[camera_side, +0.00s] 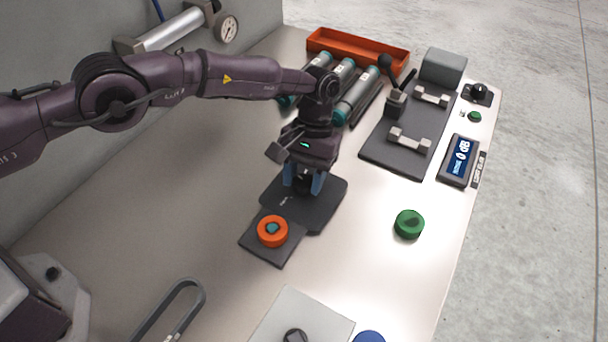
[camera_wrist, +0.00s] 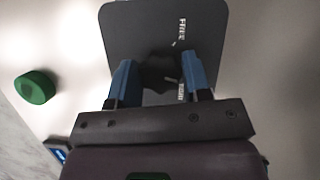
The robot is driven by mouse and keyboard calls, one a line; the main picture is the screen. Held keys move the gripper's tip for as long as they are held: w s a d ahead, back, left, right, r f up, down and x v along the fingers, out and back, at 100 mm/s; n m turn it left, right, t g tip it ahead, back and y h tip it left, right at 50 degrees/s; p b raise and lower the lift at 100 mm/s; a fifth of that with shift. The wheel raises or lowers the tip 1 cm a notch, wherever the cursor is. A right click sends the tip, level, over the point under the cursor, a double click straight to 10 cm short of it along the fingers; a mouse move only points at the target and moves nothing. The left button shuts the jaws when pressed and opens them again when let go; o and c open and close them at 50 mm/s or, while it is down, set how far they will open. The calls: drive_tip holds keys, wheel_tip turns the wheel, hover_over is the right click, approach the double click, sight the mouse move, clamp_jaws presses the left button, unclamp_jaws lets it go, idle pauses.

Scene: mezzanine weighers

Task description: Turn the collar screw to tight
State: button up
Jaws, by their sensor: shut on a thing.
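My gripper (camera_side: 303,188) points down over a dark plate (camera_side: 328,209), its two blue fingers shut on a dark part standing there, which I take to be the collar screw. In the wrist view, my gripper (camera_wrist: 160,75) has a finger on each side of this dark collar screw (camera_wrist: 157,72). The screw's shape is hard to make out against the equally dark plate (camera_wrist: 125,22). White lettering and a short mark show on the plate, too small to read surely. In the side view the fingers and wrist mostly hide the screw.
An orange ring-shaped knob (camera_side: 262,234) on a small dark plate lies close in front. A green knob (camera_side: 409,223) stands to the right. Behind are teal-capped cylinders (camera_side: 354,101), an orange tray (camera_side: 343,41) and a black board (camera_side: 377,151) with grey pieces.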

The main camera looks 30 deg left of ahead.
drive_tip(key=m+y, duration=0.1)
drive_tip(key=m, duration=0.3)
drive_tip(key=shift+y, duration=0.4)
drive_tip(key=shift+m+t+y, duration=0.5)
drive_tip(key=shift+m+y, duration=0.1)
drive_tip(key=shift+m, duration=1.5)
drive_tip(key=o, duration=0.9)
drive_tip(key=shift+r, duration=0.1)
